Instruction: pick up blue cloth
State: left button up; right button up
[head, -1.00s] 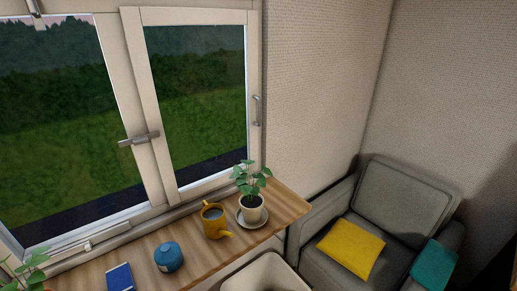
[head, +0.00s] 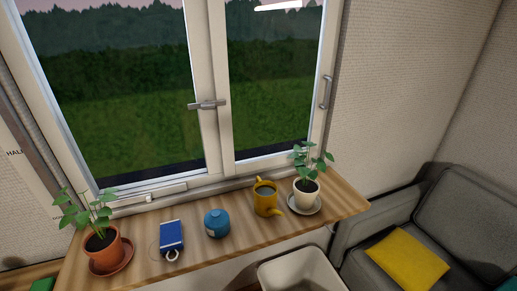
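A blue-green cloth (head: 509,285) shows only as a sliver at the bottom right corner, by the armchair; most of it is outside the view. A flat blue item (head: 171,236) with a pale loop at its lower end lies on the wooden shelf under the window; I cannot tell whether it is cloth. Neither of my grippers is in view.
A white bin (head: 300,270) stands below. A yellow cushion (head: 407,258) lies on the grey armchair (head: 462,232).

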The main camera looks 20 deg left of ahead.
aim_at(170, 238)
jog(key=k+j+u, duration=0.15)
jog(key=u, duration=1.05)
